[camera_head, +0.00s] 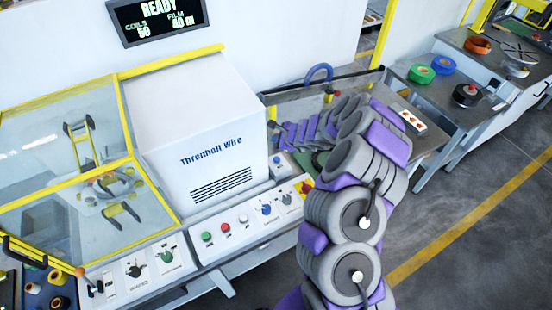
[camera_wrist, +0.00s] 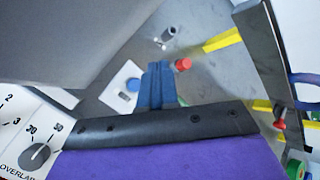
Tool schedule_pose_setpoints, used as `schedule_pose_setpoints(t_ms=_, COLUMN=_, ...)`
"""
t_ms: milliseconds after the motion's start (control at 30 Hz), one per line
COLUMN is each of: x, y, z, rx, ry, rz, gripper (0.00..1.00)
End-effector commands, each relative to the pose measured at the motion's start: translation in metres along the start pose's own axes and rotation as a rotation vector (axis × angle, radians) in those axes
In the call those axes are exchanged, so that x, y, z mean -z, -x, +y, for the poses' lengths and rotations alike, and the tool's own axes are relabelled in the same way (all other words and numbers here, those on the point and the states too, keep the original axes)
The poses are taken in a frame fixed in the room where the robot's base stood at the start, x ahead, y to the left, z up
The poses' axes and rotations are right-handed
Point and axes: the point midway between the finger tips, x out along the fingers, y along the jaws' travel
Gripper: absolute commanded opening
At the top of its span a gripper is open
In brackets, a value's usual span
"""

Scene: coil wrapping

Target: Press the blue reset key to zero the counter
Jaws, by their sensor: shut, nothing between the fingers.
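The blue key (camera_wrist: 133,85) is a small round button on a white plate (camera_wrist: 112,92) with a small dark window, in the wrist view. A blue button on a white plate (camera_head: 277,161) also shows beside the machine housing in the head view. My gripper (camera_wrist: 157,68) has its blue fingers shut together and empty. In the head view my arm reaches toward that area and the fingertips are hard to make out.
A red button (camera_wrist: 183,64) and a metal post (camera_wrist: 168,35) are close to the fingers. The white housing (camera_head: 195,130) stands left of the arm. The control panel (camera_head: 245,222) carries several buttons and knobs. The display (camera_head: 157,15) reads READY, 50 coils, 40 m film.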

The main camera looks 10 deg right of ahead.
Motion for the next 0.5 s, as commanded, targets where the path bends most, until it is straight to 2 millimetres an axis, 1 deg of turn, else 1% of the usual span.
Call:
schedule_pose_setpoints(t_ms=167, x=0.006, y=-0.002, z=0.003, rx=0.000, ry=-0.001, rz=-0.001, gripper=0.00)
schedule_pose_setpoints(t_ms=267, x=0.012, y=-0.007, z=0.006, rx=0.000, ry=-0.003, rz=-0.002, gripper=0.00)
schedule_pose_setpoints(t_ms=500, x=0.026, y=-0.028, z=0.022, rx=-0.002, ry=-0.002, rz=-0.001, gripper=0.00)
